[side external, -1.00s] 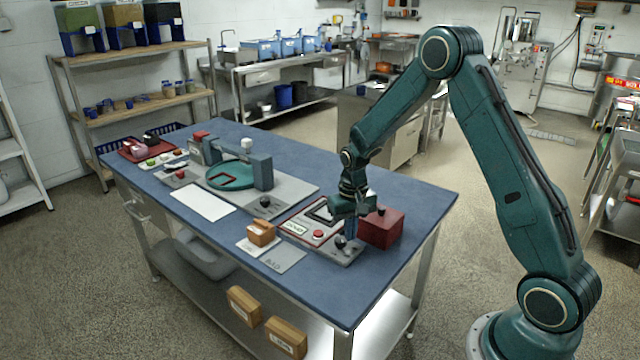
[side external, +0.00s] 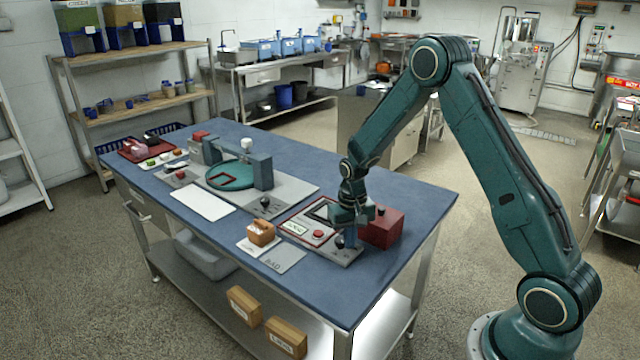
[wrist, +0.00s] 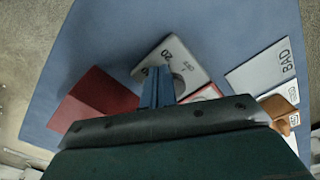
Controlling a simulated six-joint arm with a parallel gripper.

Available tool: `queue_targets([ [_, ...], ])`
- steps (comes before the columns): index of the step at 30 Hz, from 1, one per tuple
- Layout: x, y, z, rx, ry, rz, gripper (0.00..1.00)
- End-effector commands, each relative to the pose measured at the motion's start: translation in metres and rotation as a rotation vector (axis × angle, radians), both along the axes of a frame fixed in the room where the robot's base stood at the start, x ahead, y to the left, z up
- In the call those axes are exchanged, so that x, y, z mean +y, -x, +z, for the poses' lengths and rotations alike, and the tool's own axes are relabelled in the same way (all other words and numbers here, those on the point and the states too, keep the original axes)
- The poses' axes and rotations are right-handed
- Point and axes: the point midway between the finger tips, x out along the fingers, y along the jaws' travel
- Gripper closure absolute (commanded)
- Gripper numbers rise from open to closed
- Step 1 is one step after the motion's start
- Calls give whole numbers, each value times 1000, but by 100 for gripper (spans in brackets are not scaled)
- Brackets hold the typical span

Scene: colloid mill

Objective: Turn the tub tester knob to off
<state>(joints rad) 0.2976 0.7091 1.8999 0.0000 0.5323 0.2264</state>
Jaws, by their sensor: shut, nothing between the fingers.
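The tub tester is a grey panel (side external: 327,256) at the near right part of the blue table, with a red-edged frame, a green display and a red button (side external: 317,234). Its dark knob (side external: 339,242) is at the panel's near right corner. In the wrist view, the dial plate (wrist: 184,58) shows "20" and "OFF" marks; the knob is mostly hidden behind the fingers. My gripper (side external: 349,238) points down with its blue fingers shut and empty, right at the knob. The fingers also show in the wrist view (wrist: 157,88). I cannot tell whether they touch the knob.
A red box (side external: 383,228) stands close to the right of my gripper. A brown box (side external: 261,233) and a grey BAD card (side external: 283,258) lie left of the panel. A larger grey station with a green disc (side external: 229,175) stands farther back. The table's near right corner is clear.

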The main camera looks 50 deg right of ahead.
Motion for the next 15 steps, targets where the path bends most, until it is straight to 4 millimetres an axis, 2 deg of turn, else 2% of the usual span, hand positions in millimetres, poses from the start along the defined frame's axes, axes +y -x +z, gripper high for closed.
queue_targets([
  [15, 0, -4, 0, -2, 1, 0, 100],
])
